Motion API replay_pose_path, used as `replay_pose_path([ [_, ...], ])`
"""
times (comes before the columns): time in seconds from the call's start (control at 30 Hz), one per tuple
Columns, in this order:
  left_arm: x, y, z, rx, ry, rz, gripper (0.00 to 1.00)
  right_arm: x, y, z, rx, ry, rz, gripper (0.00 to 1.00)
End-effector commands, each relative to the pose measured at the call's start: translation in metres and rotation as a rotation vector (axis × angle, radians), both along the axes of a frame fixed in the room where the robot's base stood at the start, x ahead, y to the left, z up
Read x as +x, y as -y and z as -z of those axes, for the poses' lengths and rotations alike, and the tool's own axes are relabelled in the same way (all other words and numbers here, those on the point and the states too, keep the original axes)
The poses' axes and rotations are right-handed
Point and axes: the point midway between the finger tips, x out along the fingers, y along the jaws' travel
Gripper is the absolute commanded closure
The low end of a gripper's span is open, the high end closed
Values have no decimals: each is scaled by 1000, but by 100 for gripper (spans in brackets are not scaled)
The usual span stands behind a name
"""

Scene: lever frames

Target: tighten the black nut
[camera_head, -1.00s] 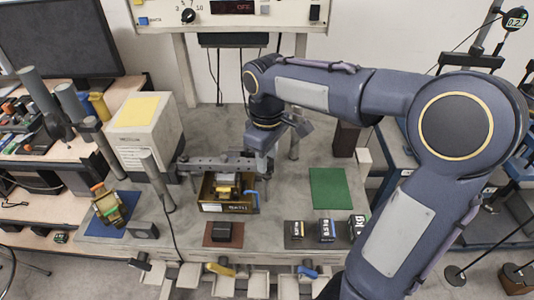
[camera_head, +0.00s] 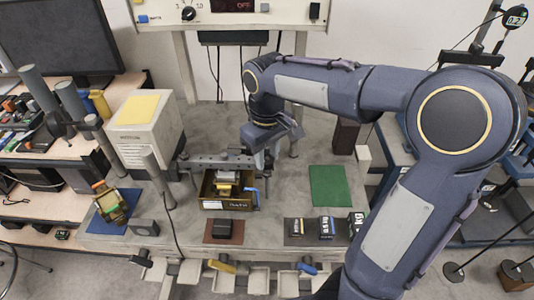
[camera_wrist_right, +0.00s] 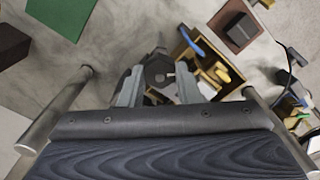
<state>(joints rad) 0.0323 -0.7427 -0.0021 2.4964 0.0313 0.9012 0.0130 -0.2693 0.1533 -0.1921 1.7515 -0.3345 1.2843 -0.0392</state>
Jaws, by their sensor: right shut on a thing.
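The black nut (camera_wrist_right: 157,70) shows in the right wrist view as a dark piece around a grey stud end, between my right gripper's fingertips (camera_wrist_right: 160,88). The right gripper is shut on it; the fingers hide its sides. In the head view my right gripper (camera_head: 262,163) points down at the right end of the grey crossbar, beside the brass-coloured box (camera_head: 228,206). The nut is hidden there by the gripper and wrist. My left gripper is not in view.
The box has a blue lever (camera_head: 251,192) at its right side, close to my right gripper. A green mat (camera_head: 330,186) and several black weights (camera_head: 327,227) lie to the right. A dark block (camera_head: 223,229) sits on a brown mat in front.

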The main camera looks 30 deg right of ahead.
Motion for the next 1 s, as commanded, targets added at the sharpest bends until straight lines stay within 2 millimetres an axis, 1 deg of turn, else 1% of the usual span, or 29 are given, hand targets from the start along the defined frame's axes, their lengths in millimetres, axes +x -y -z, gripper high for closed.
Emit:
replay_pose_path([
  [0.07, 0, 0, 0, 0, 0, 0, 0, 0, 0, 0, 1, 1, 4, 93],
  [0.1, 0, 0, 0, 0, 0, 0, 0, 0, 0, 0, 1, 1, 4, 65],
  [0.23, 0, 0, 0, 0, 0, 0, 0, 0, 0, 0, 1, 1, 3, 48],
  [0.47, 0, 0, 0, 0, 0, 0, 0, 0, 0, 0, 1, 1, 1, 48],
  [0.57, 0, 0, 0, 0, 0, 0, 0, 0, 0, -4, 1, 2, 1, 48],
  [0.67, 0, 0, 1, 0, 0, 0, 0, 1, 0, -15, 1, 5, 2, 48],
  [0.9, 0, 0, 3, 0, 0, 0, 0, 1, 0, -56, 2, 5, 1, 48],
  [1.0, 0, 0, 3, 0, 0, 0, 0, 1, 0, -69, 2, 4, 2, 48],
])
